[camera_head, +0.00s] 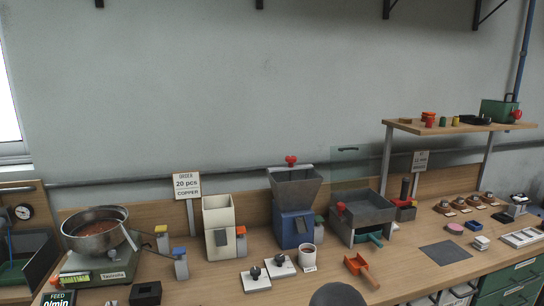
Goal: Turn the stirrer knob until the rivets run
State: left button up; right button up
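A grey funnel hopper (296,186) stands on a blue base (293,228) near the middle of the bench. A red knob (291,160) sits at the top of this hopper; it looks like the stirrer knob, though nothing labels it. No rivets can be made out at the hopper, and its inside is hidden. A steel bowl (96,228) at the left holds reddish-brown contents too small to tell apart. Neither of my grippers is in view.
A cream hopper (219,226), a white cup (307,257) and a grey bin (363,217) flank the blue base. An orange scoop (361,270) lies in front. A sign (187,186) reads 20 pcs copper. A shelf (460,128) overhangs the right side.

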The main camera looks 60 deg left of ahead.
aim_at(290, 159)
jog(key=u, duration=0.65)
jog(key=i, duration=1)
